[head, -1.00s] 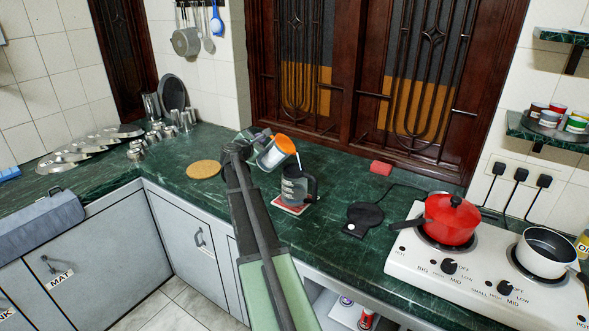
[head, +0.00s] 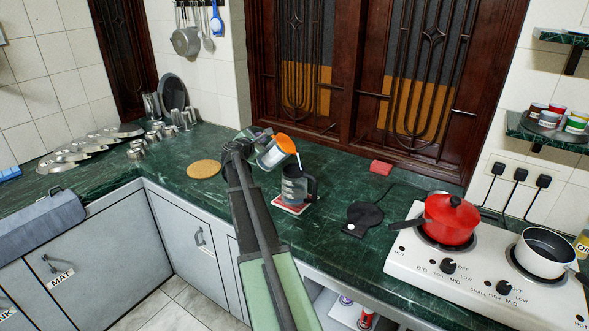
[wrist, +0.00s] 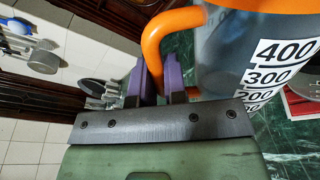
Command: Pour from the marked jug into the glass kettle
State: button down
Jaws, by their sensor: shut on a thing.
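The marked jug (head: 269,157) has a clear body and an orange rim and handle. In the head view it is tilted with its rim toward the right, above the glass kettle. In the wrist view the jug (wrist: 232,55) shows large black-on-white volume marks. My gripper (wrist: 157,80) is shut on its orange handle; in the head view my gripper (head: 243,145) is left of the jug. The glass kettle (head: 294,187), with a dark handle on its right, stands upright on the counter. A thin pale streak runs down from the jug's rim toward the kettle.
The kettle stands on a red and white pad (head: 291,208). A round cork mat (head: 203,170) lies to the left. A black kettle base (head: 364,216) and a stove with a red pot (head: 450,222) are to the right.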

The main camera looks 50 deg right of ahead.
jog(key=shift+s+r+p, duration=0.15)
jog(key=shift+r+p, duration=0.25)
dwell(1.1)
jog(key=shift+s+d+r+m+t+y+p, duration=0.15)
jog(key=shift+s+m+p, duration=0.1)
jog(key=shift+m, duration=0.25)
jog(key=shift+s+d+r+m+t+y+p, duration=0.1)
jog(key=shift+s+m+t+y+p, duration=0.1)
jog(key=shift+m, duration=0.3)
dwell(5.5)
